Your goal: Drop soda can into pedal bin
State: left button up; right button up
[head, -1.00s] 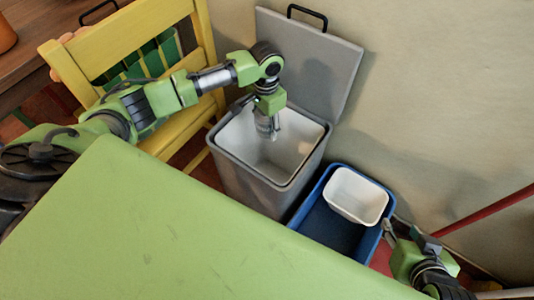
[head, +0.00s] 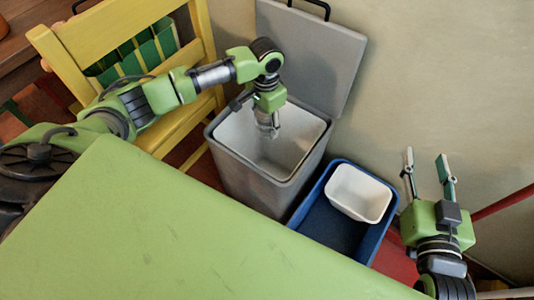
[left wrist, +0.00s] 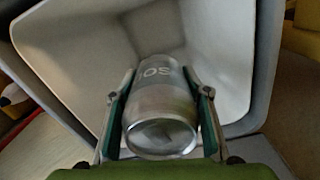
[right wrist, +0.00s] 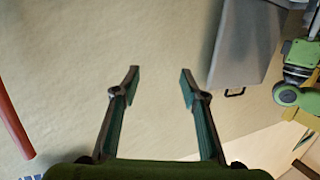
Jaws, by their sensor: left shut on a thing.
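The pedal bin (head: 240,180) is a grey bin with a pale liner, and its lid (head: 312,60) stands open against the wall. My left gripper (head: 270,128) points down over the bin's opening. In the left wrist view it is shut on a silver soda can (left wrist: 162,105), with one finger on each side. Below the can, the pale inside of the bin (left wrist: 90,60) shows. In the head view the can is hardly visible at the fingertips. My right gripper (head: 429,165) is open and empty near the wall; its spread fingers also show in the right wrist view (right wrist: 158,85).
A blue container (head: 325,232) holding a white tub (head: 358,193) stands right of the bin. A yellow chair (head: 125,50) is behind my left arm. A green surface (head: 170,225) fills the foreground. A red pole (head: 503,203) is at the right.

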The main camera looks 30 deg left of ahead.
pick_arm(q)
jog(key=shift+f+b, duration=0.25)
jog(key=shift+b, duration=0.05)
pick_arm(e)
jog(key=shift+w+a+r+t+y, duration=0.1)
jog(key=shift+r+t, duration=0.3)
jog(key=shift+r, duration=0.3)
jog(key=shift+w+a+r+t+y, duration=0.15)
jog(key=shift+r+t, duration=0.25)
jog(key=shift+r, duration=0.35)
jog(key=shift+w+a+r+t+y, duration=0.1)
jog(key=shift+r+t, duration=0.3)
jog(key=shift+r, duration=0.3)
pick_arm(q)
jog(key=o, duration=0.9)
jog(key=shift+c, duration=0.2)
notch_tip(320, 180, up, 12)
jog(key=shift+r, duration=0.1)
jog(key=shift+s, duration=0.1)
pick_arm(e)
jog(key=shift+s+f, duration=0.1)
